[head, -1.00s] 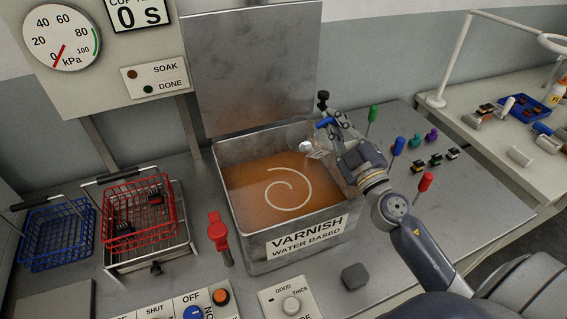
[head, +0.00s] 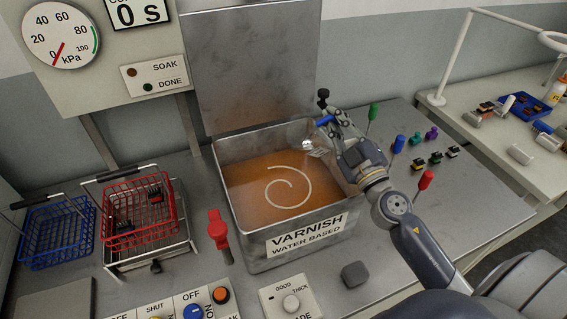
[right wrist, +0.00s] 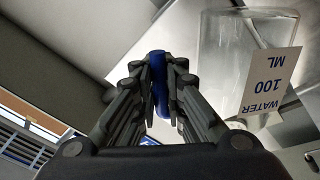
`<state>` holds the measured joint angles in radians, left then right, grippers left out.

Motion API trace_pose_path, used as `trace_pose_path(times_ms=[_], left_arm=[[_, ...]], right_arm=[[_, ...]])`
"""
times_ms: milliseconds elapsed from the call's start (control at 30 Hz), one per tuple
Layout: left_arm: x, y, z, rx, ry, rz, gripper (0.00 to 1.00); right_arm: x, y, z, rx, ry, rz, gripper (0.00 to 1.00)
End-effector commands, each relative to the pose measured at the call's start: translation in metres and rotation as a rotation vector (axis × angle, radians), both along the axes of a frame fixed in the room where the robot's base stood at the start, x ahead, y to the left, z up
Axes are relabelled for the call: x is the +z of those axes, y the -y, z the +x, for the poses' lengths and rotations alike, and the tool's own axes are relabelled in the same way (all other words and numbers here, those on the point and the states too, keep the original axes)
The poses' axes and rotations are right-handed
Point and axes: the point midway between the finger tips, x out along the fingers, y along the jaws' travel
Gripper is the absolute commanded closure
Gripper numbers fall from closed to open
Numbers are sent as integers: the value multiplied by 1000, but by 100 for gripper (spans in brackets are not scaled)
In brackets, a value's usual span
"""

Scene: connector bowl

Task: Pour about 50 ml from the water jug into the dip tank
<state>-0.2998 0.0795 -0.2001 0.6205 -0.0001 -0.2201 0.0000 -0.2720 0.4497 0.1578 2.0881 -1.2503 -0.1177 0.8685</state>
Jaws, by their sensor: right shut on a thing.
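The dip tank (head: 262,232) is an open metal box labelled VARNISH WATER BASED, filled with orange-brown liquid with a pale spiral on it. Its lid (head: 250,70) stands raised behind. My right gripper (head: 335,128) is above the tank's right rear corner, shut on the blue handle of the water jug (head: 303,134). The jug is clear and hard to make out in the head view. In the right wrist view the jug (right wrist: 225,60) shows a label reading WATER 100 ML, and the blue handle lies between the fingers. No stream of water is visible. My left gripper is not in view.
A red basket (head: 138,215) sits on a metal stand left of the tank, with a blue basket (head: 58,232) beside it. A red-handled lever (head: 218,232) stands at the tank's left front.

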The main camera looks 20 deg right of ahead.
Motion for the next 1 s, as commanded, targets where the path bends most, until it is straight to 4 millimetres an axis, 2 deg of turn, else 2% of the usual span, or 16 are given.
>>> trace_pose_path(times_ms=[767,1000], left_arm=[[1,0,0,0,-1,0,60],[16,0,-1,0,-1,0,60]], right_arm=[[1,0,0,0,0,4,100],[4,5,1,2,-19,89,100]])
